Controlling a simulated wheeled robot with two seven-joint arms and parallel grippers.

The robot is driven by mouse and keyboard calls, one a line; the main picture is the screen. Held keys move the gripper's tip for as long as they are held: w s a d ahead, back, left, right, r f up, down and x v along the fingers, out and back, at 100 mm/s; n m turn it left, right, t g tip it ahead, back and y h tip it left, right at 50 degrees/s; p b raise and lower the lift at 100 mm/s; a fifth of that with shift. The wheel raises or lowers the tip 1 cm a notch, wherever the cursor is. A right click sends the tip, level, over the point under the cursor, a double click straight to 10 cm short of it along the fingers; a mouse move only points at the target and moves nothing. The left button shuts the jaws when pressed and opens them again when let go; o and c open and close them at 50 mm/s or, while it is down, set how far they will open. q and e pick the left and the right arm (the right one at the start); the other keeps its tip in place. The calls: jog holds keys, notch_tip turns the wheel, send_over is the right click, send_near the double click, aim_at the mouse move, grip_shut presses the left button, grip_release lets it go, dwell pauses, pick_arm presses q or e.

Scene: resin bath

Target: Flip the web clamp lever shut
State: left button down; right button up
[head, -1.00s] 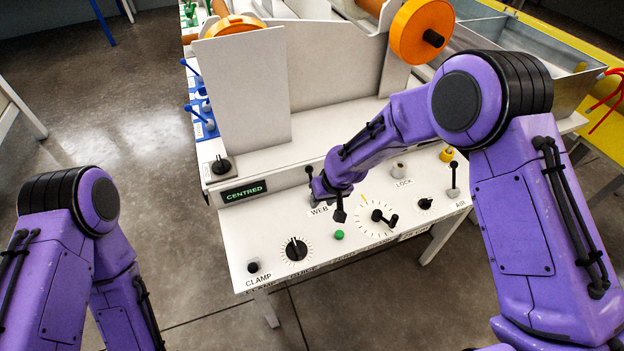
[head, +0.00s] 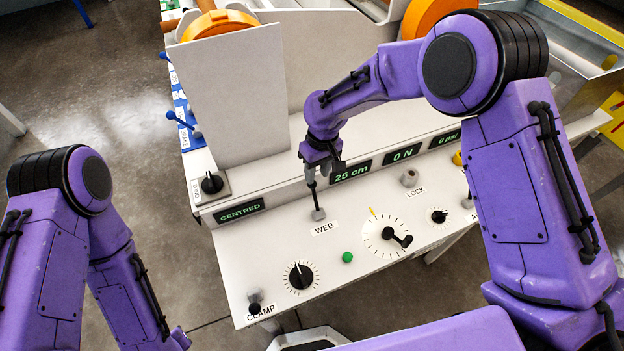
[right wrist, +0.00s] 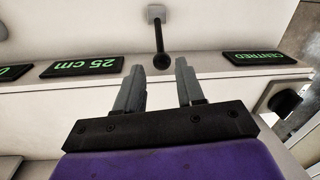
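The panel's label CLAMP (head: 261,313) is at its lower left corner. A short black-tipped control (head: 254,307) stands beside that label; whether it is the clamp lever, and its setting, I cannot tell. A ball-ended black lever stands on a grey base (head: 318,213) above the WEB label. My right gripper (head: 322,168) is over this lever's top in the head view. In the right wrist view the gripper (right wrist: 160,88) is open, with the lever's black ball (right wrist: 163,61) just beyond and between its fingertips, not gripped. My left gripper is out of view.
The panel also holds a black dial (head: 300,276), a green button (head: 347,257), a crank on a round scale (head: 387,234) and a grey LOCK knob (head: 409,178). A raised white plate (head: 232,95) stands behind the panel's left part. Green-lit displays (head: 350,172) line its back.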

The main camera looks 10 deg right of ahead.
aim_at(315, 193)
jog(key=shift+a+f, duration=0.1)
jog(key=shift+f, duration=0.3)
jog(key=f, duration=0.3)
jog(key=f+p, duration=0.1)
jog(key=f, duration=0.5)
jog(key=shift+s+a, duration=0.25)
jog(key=shift+s, duration=0.05)
jog(key=shift+s+f, duration=0.1)
jog(key=shift+f, duration=0.1)
grip_shut()
